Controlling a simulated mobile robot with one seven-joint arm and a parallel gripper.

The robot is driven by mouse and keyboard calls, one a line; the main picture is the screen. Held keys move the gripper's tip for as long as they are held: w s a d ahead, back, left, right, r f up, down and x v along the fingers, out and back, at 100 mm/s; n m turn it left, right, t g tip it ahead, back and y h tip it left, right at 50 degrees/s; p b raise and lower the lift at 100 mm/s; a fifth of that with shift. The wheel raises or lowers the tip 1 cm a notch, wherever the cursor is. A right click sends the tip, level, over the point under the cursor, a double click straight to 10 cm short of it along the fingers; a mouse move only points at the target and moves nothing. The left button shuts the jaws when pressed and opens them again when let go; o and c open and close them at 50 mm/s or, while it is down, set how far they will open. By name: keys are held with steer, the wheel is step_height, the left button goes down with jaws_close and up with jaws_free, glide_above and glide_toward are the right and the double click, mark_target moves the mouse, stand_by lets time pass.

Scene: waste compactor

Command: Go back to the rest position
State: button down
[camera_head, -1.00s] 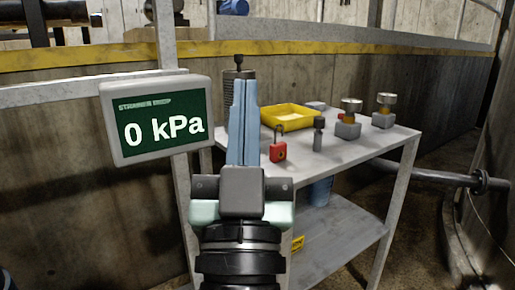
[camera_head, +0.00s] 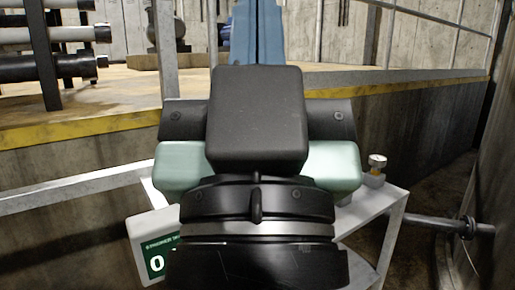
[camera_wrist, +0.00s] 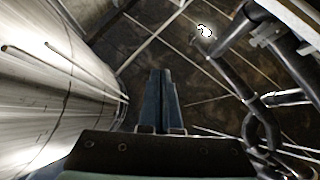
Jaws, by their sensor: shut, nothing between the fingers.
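My gripper (camera_head: 257,30) is raised large in the middle of the head view, its blue fingers pointing up and cut off by the top edge. In the wrist view my gripper (camera_wrist: 163,75) shows its two blue fingers together with nothing between them. Beyond the fingers in that view is dark floor. My gripper and wrist hide most of the work table (camera_head: 388,212) and what stands on it.
The pressure display (camera_head: 152,250) is at lower left, partly covered. A yellow-edged platform (camera_head: 90,128) runs behind. In the wrist view, a large metal cylinder (camera_wrist: 55,90) is left and dark pipes (camera_wrist: 235,75) right.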

step_height(320, 180, up, 17)
steer(key=p, duration=1.4)
steer(key=shift+p, duration=0.3)
steer(key=c, duration=1.6)
jaws_free()
steer(key=shift+r, duration=0.2)
steer(key=c, duration=1.3)
jaws_free()
steer(key=shift+r+p, duration=0.1)
steer(key=shift+p, duration=0.25)
steer(key=o, duration=0.5)
steer(key=shift+c, duration=0.2)
steer(key=shift+o, duration=0.2)
steer(key=shift+a, duration=0.15)
